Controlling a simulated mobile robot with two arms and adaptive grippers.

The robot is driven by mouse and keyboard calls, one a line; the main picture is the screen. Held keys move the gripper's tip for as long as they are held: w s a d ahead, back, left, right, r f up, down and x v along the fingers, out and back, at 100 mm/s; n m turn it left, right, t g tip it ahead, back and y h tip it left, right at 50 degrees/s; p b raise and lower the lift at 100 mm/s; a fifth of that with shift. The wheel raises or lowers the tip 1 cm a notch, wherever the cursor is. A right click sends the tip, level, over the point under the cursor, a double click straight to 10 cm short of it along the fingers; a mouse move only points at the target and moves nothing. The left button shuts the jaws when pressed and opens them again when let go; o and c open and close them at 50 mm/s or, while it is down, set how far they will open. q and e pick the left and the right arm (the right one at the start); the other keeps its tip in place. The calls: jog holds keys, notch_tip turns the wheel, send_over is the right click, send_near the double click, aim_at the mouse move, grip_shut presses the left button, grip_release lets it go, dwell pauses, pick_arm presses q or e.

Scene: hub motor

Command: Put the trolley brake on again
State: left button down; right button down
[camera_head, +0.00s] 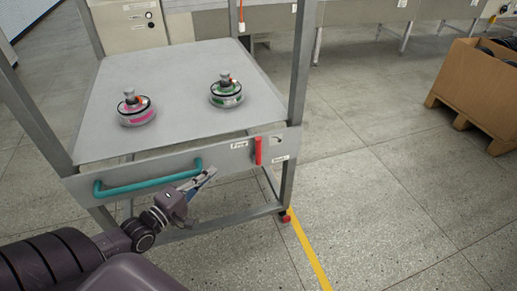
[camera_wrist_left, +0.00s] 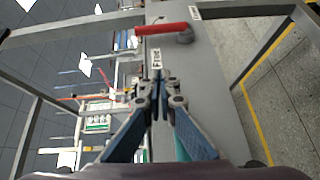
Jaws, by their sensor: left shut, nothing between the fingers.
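The trolley (camera_head: 170,85) has a front panel with a red brake lever (camera_head: 258,151) at its right end. The lever stands upright between a "Free" label (camera_head: 239,145) on its left and a second label (camera_head: 280,159) at its lower right, too small to read surely. My left gripper (camera_head: 210,173) is in front of the panel, left of and a little below the lever, apart from it. In the left wrist view the gripper (camera_wrist_left: 160,78) is shut and empty, with the red lever (camera_wrist_left: 161,29) beyond its tips. My right gripper is not in view.
A teal handle (camera_head: 148,179) runs along the panel, close to my left gripper. Two hub motors, one pink-marked (camera_head: 137,111) and one green-marked (camera_head: 226,94), stand on the trolley top. A cardboard box (camera_head: 475,88) is at the right. Floor right of the trolley is clear.

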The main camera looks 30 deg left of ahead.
aim_at(258, 150)
pick_arm(q)
jog(key=shift+w+d+r, duration=0.3)
jog(key=shift+w+r, duration=0.2)
jog(key=shift+r, duration=0.25)
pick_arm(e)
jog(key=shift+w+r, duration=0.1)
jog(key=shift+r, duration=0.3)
